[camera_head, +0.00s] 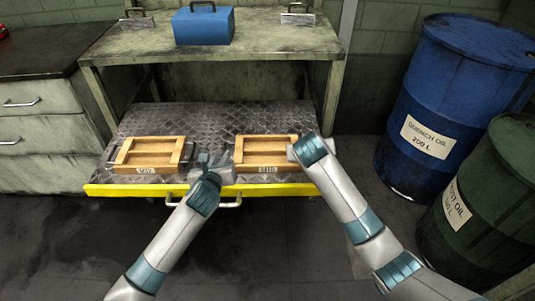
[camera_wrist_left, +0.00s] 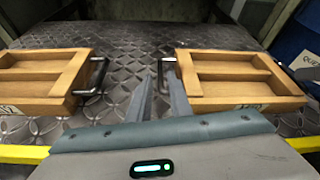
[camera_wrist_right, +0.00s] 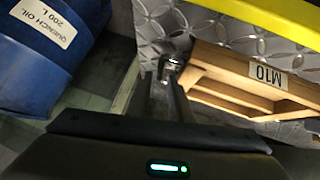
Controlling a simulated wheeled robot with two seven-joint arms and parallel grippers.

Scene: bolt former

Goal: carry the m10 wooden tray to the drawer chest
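The M10 wooden tray (camera_head: 266,151) lies flat on the metal plate, on the right; its M10 label shows in the right wrist view (camera_wrist_right: 262,77). My left gripper (camera_head: 209,163) is just left of it. In the left wrist view, the left fingers (camera_wrist_left: 163,88) are apart and point at the tray's left handle (camera_wrist_left: 170,63), a little short of it. My right gripper (camera_head: 296,151) is at the tray's right end. In the right wrist view, its fingers (camera_wrist_right: 168,90) are at the right handle (camera_wrist_right: 170,66); whether they grip it is unclear. The drawer chest (camera_head: 32,104) stands at the left.
A second wooden tray (camera_head: 150,153) lies left on the patterned plate (camera_head: 220,118), which has a yellow front edge (camera_head: 120,190). The bench top above (camera_head: 270,40) holds a blue box (camera_head: 203,25). Blue (camera_head: 450,90) and green drums (camera_head: 490,220) stand at the right.

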